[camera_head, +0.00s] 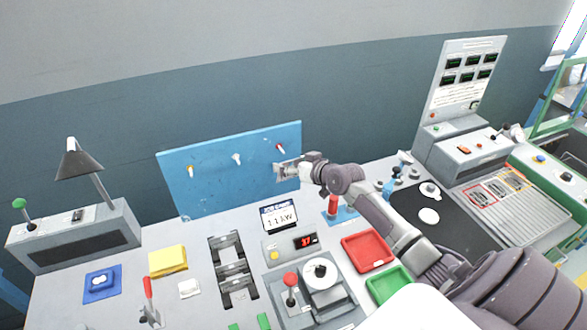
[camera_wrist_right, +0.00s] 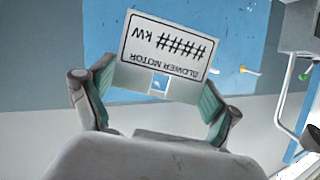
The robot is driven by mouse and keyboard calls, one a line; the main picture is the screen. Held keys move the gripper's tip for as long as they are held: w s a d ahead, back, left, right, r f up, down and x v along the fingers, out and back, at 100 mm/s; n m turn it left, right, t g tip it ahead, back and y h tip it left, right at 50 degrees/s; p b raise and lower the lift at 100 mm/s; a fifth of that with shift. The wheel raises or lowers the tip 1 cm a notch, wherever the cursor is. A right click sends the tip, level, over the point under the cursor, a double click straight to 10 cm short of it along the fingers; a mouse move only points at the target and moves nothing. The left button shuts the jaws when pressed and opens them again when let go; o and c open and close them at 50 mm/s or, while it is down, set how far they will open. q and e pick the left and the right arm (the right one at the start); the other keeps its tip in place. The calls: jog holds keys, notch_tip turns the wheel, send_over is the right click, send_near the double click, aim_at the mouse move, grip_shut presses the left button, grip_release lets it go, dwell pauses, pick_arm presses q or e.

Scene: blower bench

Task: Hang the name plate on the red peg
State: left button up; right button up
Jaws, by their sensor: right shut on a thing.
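The name plate (camera_wrist_right: 165,50) is a pale plate reading "BLOWER MOTOR" and "kW", upside down in the right wrist view, with a small square hole near its lower edge. My right gripper (camera_wrist_right: 158,88) is shut on it, one finger at each side. In the head view the plate (camera_head: 285,172) is small, in front of the right part of the blue board (camera_head: 210,185). The red peg (camera_head: 280,148) is on the board, just above the plate in the picture. In the wrist view I cannot make out the red peg. My left gripper is out of view.
A white peg (camera_head: 236,158) and a yellow peg (camera_head: 191,171) are further left on the board. The board's middle front is clear.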

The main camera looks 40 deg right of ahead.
aim_at(282, 150)
jog(key=shift+w+d+f+b, duration=0.2)
jog(key=shift+w+b, duration=0.25)
jog(key=shift+w, duration=0.15)
jog(key=shift+w+d+f+b, duration=0.1)
jog(key=shift+w+d+b, duration=0.05)
jog(key=shift+w+b, duration=0.35)
jog(key=shift+w+d+f+b, duration=0.1)
jog(key=shift+w+d+b, duration=0.1)
jog(key=shift+w+b, duration=0.7)
jog(key=shift+w+d+f+b, duration=0.1)
jog(key=shift+w+d+b, duration=0.15)
jog(key=shift+w+b, duration=0.65)
jog(key=shift+w+d+f+b, duration=0.1)
jog(key=shift+w+d+b, duration=0.1)
jog(key=shift+w+b, duration=0.7)
jog(key=shift+w, duration=0.15)
jog(key=o, duration=0.9)
